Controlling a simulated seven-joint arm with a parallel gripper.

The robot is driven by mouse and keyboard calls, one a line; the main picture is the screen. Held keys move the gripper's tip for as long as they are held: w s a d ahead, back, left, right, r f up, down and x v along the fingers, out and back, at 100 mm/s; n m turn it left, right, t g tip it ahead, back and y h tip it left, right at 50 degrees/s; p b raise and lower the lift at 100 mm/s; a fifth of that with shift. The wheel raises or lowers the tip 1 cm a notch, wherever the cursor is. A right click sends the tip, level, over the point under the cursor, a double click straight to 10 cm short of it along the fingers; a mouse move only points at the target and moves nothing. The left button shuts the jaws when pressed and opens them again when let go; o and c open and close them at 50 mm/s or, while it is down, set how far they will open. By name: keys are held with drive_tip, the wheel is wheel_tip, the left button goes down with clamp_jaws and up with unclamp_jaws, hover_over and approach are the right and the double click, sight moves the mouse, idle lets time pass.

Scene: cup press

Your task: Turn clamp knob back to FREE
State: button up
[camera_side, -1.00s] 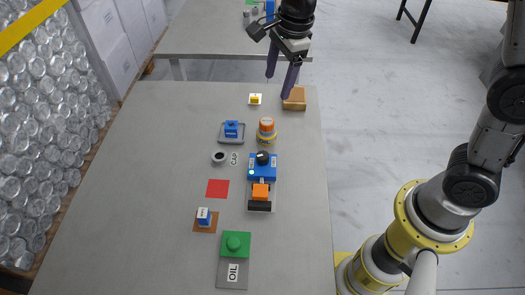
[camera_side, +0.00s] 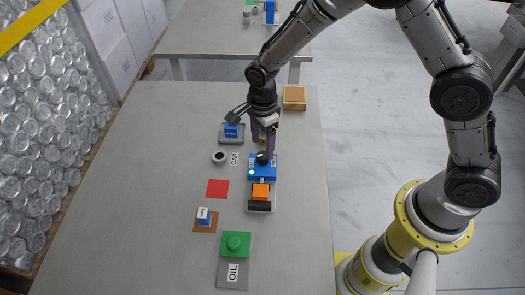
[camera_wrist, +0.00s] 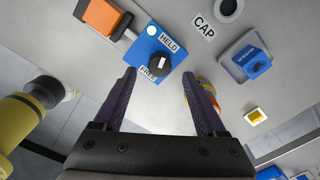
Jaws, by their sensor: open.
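The clamp is a blue block (camera_side: 263,168) on a grey plate, with an orange part and a dark block at its near end. Its black knob (camera_wrist: 162,64) has a white mark and sits between the HELD label (camera_wrist: 169,43) and the FREE label (camera_wrist: 149,71). I cannot tell exactly which label the mark points to. My gripper (camera_wrist: 158,74) is open, with its fingers to either side of the knob's line in the wrist view. In the side view my gripper (camera_side: 264,153) is low over the knob end, partly hiding the knob. Contact cannot be told.
A blue piece on a grey tray (camera_wrist: 239,69), a dark ring (camera_side: 219,157) by the CAP label, a red square (camera_side: 217,189) and a green block (camera_side: 235,244) lie around. The table's left side is clear.

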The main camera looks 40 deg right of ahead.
sight(262, 155)
drive_tip(key=shift+f, duration=2.05)
clamp_jaws()
